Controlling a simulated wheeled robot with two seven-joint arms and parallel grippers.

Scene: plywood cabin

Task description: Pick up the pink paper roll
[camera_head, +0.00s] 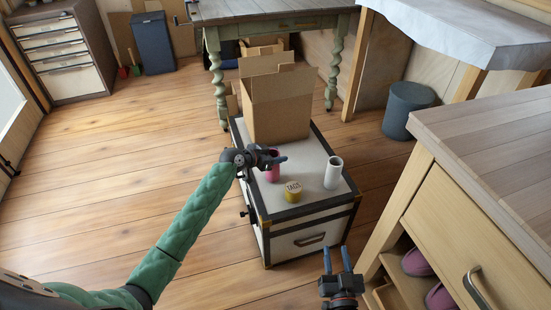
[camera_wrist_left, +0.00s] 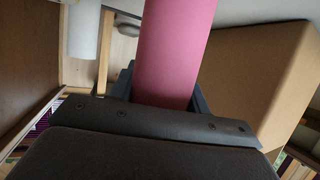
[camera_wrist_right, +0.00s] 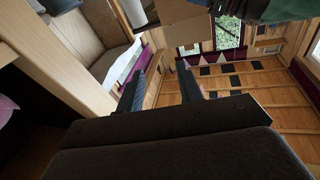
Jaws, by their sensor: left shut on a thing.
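The pink paper roll (camera_head: 273,174) stands on the top of a white chest with dark edging (camera_head: 318,200). It fills the upper middle of the left wrist view (camera_wrist_left: 176,50), between the fingers. My left gripper (camera_head: 272,161) is shut on the pink roll near its upper part; the fingers partly hide it in the head view. I cannot tell whether the roll's bottom touches the chest. My right gripper (camera_head: 338,261) is empty in front of the chest, with its fingers apart. It also shows open in the right wrist view (camera_wrist_right: 165,88).
On the chest, a white roll (camera_head: 333,173) stands to the right, a yellow tin (camera_head: 293,192) in front, and an open cardboard box (camera_head: 280,108) behind. A wooden drawer cabinet (camera_head: 480,215) is at the right. The floor left of the chest is clear.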

